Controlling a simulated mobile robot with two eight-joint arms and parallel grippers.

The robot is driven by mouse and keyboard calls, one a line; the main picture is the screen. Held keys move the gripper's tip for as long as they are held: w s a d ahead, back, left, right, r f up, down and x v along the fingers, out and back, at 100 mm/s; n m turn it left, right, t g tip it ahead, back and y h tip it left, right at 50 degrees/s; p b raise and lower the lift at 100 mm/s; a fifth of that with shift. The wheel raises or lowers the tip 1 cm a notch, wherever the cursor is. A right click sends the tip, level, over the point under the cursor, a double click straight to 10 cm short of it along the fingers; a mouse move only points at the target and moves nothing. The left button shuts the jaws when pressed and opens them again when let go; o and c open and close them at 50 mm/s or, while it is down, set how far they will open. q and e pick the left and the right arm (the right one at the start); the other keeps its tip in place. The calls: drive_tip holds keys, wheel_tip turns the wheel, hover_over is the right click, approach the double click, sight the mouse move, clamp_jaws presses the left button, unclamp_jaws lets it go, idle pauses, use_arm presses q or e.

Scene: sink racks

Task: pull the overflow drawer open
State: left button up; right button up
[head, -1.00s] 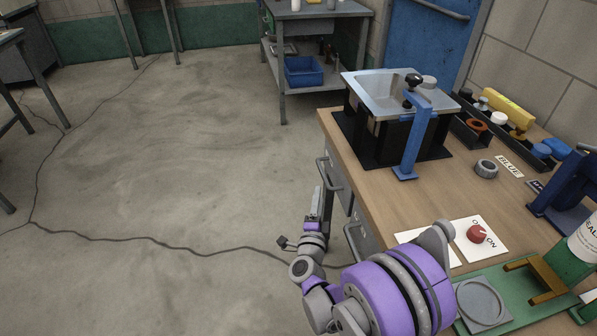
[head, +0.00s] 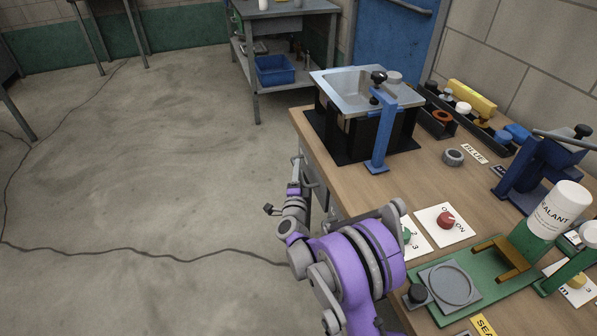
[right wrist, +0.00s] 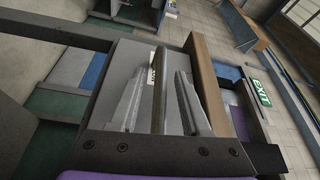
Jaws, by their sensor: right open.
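The bench's grey drawer fronts face the floor, below the wooden top's left edge. A bar handle (head: 312,172) stands out from the far drawer front (head: 318,158). My right gripper (head: 296,163) is at this handle, low beside the bench. In the right wrist view, my open right gripper (right wrist: 161,74) has a finger on each side of the grey handle bar (right wrist: 161,105), with gaps between. Behind it is the grey drawer front (right wrist: 148,52) with a partly hidden white label (right wrist: 153,72). The drawer looks shut. My left gripper is not in view.
The wooden bench top (head: 290,118) overhangs close to the gripper; its edge also shows in the right wrist view (right wrist: 207,85). The floor (head: 150,170) left of the bench is clear.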

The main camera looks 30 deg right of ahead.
clamp_jaws()
idle(1.4)
